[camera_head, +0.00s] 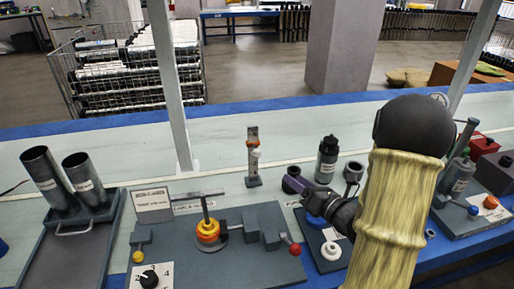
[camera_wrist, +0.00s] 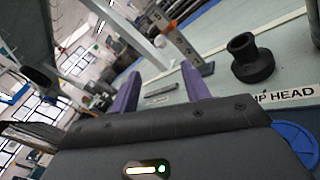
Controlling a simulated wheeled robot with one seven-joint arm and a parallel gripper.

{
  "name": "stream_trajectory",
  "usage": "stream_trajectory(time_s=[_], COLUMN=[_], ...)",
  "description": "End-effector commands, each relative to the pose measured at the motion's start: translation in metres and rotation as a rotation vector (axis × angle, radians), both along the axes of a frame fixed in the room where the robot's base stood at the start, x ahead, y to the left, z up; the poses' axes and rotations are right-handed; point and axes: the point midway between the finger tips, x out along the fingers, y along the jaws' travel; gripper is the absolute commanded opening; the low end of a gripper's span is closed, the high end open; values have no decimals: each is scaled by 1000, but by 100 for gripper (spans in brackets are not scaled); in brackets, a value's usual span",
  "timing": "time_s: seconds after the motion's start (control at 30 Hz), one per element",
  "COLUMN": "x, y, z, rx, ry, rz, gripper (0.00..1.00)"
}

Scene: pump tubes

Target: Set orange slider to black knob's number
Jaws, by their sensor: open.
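The orange slider (camera_head: 253,143) sits high on an upright grey post (camera_head: 252,165) with a marked scale, standing on the pale bench. The post also shows near the top of the wrist view (camera_wrist: 192,50). The black knob (camera_head: 149,279) is on a white numbered dial at the lower left. A 2 and a 4 seem to show, but the knob's setting is too small to read surely. My gripper (camera_head: 298,184) has purple fingers, is open and empty, and is right of and in front of the post, apart from the slider. Its fingers (camera_wrist: 160,88) point toward the post's side.
A grey panel (camera_head: 262,268) with a T-handle, orange-yellow rings and a red ball knob (camera_head: 295,249) lies in front. A black bottle (camera_head: 327,160) and a dark cup (camera_wrist: 250,60) stand to the right.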

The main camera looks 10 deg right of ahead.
Motion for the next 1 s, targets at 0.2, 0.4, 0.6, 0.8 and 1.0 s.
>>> stream_trajectory(time_s=[0.2, 0.4, 0.6, 0.8, 1.0], x=[2, 2, 6, 26, 57], y=[2, 2, 4, 15, 31], z=[-1, -2, -2, -1, -1], rx=[-153, -157, -156, -155, -154], ry=[-70, -72, -71, -72, -72], rz=[1, 1, 2, 5, 3], gripper=[47, 47, 47, 47, 47])
